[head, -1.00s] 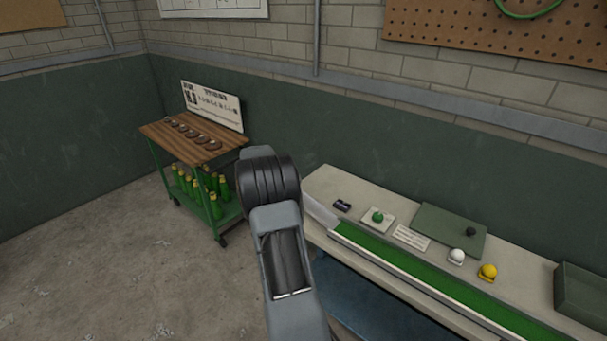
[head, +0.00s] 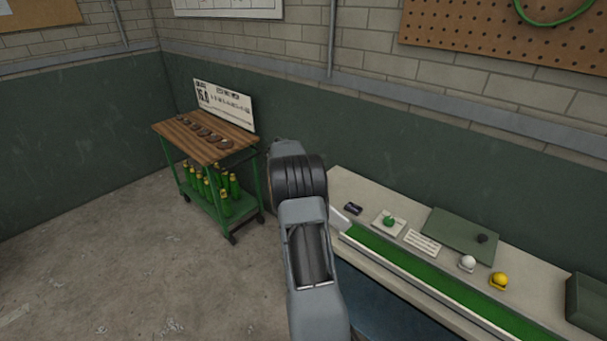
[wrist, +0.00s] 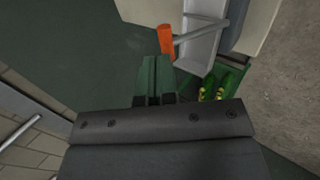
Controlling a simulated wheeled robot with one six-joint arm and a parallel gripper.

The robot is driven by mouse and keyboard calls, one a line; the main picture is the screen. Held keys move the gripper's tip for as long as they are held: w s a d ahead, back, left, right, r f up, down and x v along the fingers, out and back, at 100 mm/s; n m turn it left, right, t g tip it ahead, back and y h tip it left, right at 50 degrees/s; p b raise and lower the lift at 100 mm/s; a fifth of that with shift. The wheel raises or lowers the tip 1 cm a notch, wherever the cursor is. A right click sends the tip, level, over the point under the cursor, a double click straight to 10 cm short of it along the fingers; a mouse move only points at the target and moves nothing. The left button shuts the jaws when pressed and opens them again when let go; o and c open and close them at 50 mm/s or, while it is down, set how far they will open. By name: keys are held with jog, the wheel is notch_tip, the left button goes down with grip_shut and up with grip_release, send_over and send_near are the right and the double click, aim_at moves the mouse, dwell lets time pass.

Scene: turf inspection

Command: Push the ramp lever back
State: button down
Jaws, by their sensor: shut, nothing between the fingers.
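The ramp lever shows in the wrist view as an orange grip (wrist: 166,40) on a thin grey rod, beside the pale grey ramp (wrist: 204,42). My gripper (wrist: 156,60) is shut and empty, its green fingers side by side. In the picture, its tips lie just below the orange grip; I cannot tell whether they touch. In the head view, the ramp's white end (head: 339,219) shows at the left end of the green turf strip (head: 420,277). My arm hides the lever and my gripper there.
A wooden-topped trolley (head: 240,145) with green bottles (head: 224,203) below stands left of my arm. The bench holds a white ball (head: 468,262), a yellow ball (head: 500,279), a green ball (head: 388,219) and a dark green box (head: 590,305). The floor at left is clear.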

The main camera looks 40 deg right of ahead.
jog(key=shift+r, duration=0.35)
jog(key=shift+r, duration=0.25)
notch_tip(320, 180, up, 13)
jog(key=a, duration=0.2)
jog(key=shift+a, duration=0.35)
jog(key=shift+r, duration=0.1)
dwell(0.4)
